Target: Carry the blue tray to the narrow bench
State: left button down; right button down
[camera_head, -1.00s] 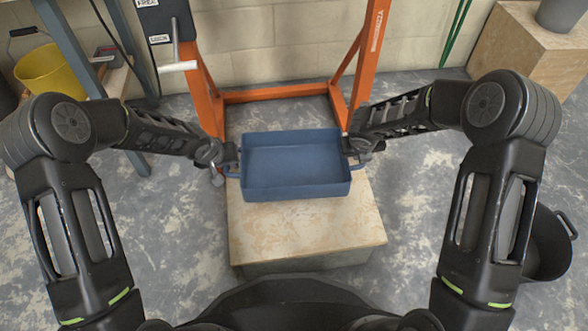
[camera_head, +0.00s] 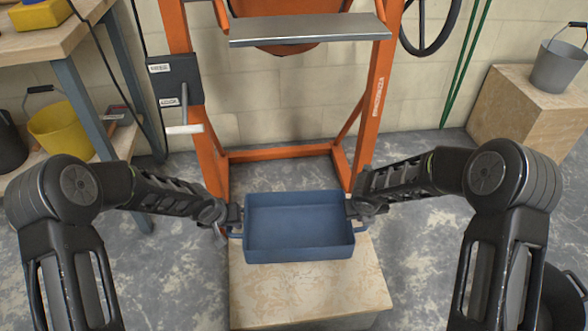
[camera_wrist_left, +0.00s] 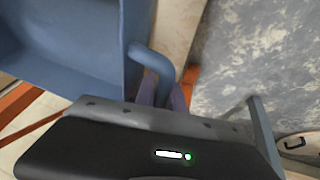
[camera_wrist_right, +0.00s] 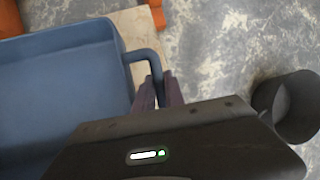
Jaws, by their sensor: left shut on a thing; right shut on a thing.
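The blue tray (camera_head: 299,228) is empty and looks level, in front of the orange frame and over the far part of a pale wood-topped block (camera_head: 305,295). I cannot tell whether it touches the block. My left gripper (camera_head: 236,220) is shut on the tray's left handle, which also shows in the left wrist view (camera_wrist_left: 150,62). My right gripper (camera_head: 355,208) is shut on the right handle, clear in the right wrist view (camera_wrist_right: 145,56). I cannot tell for sure which surface is the narrow bench.
An orange frame (camera_head: 372,110) with a grey metal ledge (camera_head: 310,30) stands ahead. A workbench (camera_head: 60,40) with a yellow bucket (camera_head: 60,128) below is at left. A wooden block (camera_head: 520,120) bearing a grey bucket (camera_head: 560,65) is at right. A dark tub (camera_wrist_right: 288,105) stands right.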

pick_arm(q)
jog(key=shift+r, duration=0.1)
pick_arm(e)
jog(key=shift+r, duration=0.1)
